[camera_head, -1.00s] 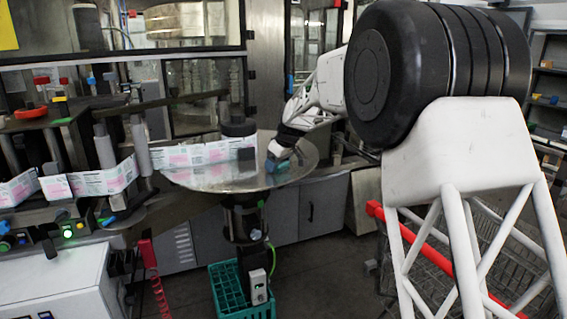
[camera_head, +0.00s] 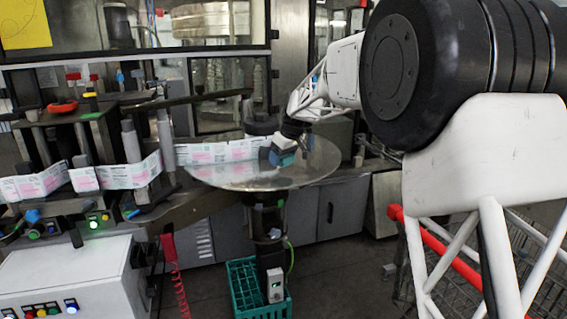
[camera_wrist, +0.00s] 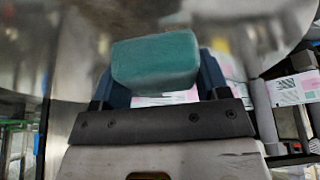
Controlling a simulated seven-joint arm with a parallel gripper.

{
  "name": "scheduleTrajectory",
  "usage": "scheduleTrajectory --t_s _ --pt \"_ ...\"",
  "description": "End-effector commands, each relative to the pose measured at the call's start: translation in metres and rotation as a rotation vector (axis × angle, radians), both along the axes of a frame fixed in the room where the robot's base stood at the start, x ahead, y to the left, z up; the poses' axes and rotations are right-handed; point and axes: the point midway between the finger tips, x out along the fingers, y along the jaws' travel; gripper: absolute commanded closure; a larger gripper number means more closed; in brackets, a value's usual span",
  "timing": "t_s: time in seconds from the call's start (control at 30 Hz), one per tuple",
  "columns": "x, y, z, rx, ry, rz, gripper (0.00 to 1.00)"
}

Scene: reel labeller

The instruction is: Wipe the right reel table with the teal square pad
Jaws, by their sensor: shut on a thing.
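The right reel table (camera_head: 240,178) is a shiny round metal disc on a dark post, in the middle of the head view. The teal square pad (camera_wrist: 155,60) is held between the fingers of my gripper (camera_wrist: 158,85) in the wrist view. In the head view, my gripper (camera_head: 283,155) is over the right-hand part of the disc, with the pad low at its surface; I cannot tell whether they touch. The disc's metal (camera_wrist: 75,40) also fills the upper part of the wrist view, blurred. The pad's underside is hidden.
A printed label web (camera_head: 215,152) runs along the table's back left to rollers. A dark cylinder (camera_head: 262,142) stands behind the disc. A green crate (camera_head: 258,290) sits on the floor below. A control box (camera_head: 70,280) is at lower left.

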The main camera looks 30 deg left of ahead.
Motion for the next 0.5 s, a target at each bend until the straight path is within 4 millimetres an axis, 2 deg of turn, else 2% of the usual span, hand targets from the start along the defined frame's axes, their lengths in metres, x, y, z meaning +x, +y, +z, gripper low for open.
scheduleTrajectory --t_s 0.1,0.5 --pt "0.000 0.000 0.014 0.002 -0.003 0.000 0.54" --pt "0.000 0.000 0.046 0.002 -0.004 0.000 0.54"
